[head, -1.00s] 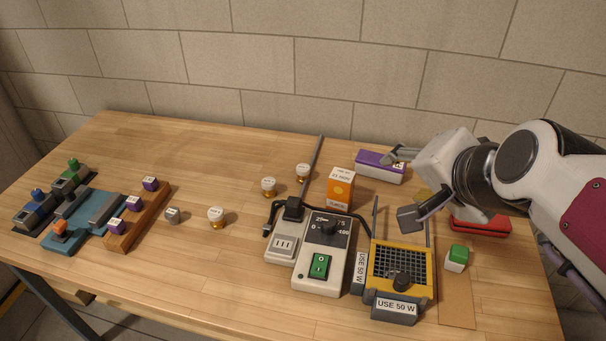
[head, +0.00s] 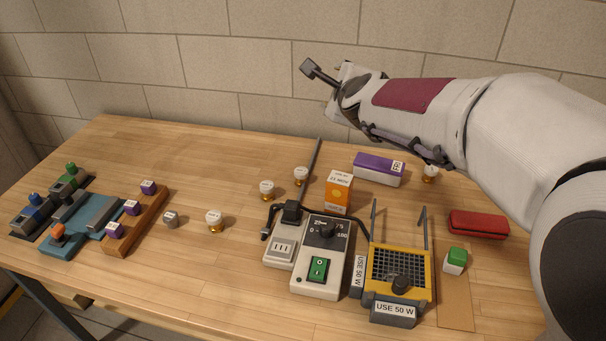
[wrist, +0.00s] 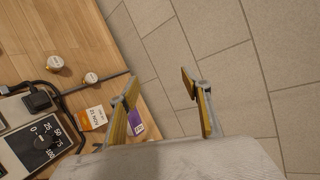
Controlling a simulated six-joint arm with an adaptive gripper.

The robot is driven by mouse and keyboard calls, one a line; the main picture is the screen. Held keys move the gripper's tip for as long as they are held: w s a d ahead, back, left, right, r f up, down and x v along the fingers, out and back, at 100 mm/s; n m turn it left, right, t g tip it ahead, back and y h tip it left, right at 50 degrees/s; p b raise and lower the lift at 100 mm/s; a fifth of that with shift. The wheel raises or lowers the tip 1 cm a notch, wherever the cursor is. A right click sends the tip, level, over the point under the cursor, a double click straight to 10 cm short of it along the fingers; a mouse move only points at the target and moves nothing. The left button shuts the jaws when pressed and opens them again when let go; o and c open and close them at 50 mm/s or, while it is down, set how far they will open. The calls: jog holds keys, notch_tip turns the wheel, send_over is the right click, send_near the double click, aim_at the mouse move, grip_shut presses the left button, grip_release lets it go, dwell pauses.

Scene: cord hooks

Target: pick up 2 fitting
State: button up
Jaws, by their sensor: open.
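Several small brass fittings with white labelled caps stand upright on the table. In the head view one is left of the power box (head: 215,221), one is behind it (head: 267,189), and one is beside the grey rod (head: 301,175). Another fitting (head: 430,173) stands at the back right, beside the purple box. I cannot read which cap bears a 2. Two fittings also show in the wrist view, a nearer one (wrist: 55,63) and one by the rod (wrist: 91,78). My gripper (head: 322,72) is open and empty, raised high near the wall; the wrist view (wrist: 160,78) shows its fingers apart.
The power box (head: 312,285) with its cord and the yellow mesh unit (head: 400,263) fill the front middle. An orange carton (head: 339,190), a purple box (head: 379,170) and a red case (head: 478,224) stand behind and right.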

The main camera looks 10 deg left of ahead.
jog(key=w+a+f+m+t+h, duration=0.1)
jog(key=w+a+f+m+h, duration=0.1)
jog(key=w+a+f+m, duration=0.35)
jog(key=m+h, duration=0.5)
jog(key=m, duration=0.6)
send_over(297, 176)
notch_tip(297, 176, down, 14)
jog(key=f, duration=0.1)
jog(key=s+f+m+h, duration=0.1)
jog(key=f, duration=0.2)
jog(key=s+a+f+m+g+h, duration=0.1)
jog(key=s+f+m, duration=0.1)
jog(key=f, duration=0.1)
jog(key=s+a+f+m, duration=0.1)
jog(key=f+m, duration=0.1)
jog(key=f, duration=0.2)
jog(key=shift+s+m+g+h, duration=0.25)
jog(key=shift+s+g+h, duration=0.05)
jog(key=shift+s+h, duration=0.1)
jog(key=shift+w, duration=0.1)
jog(key=shift+x, duration=1.3)
jog(key=shift+x, duration=2.55)
jog(key=shift+d, duration=0.1)
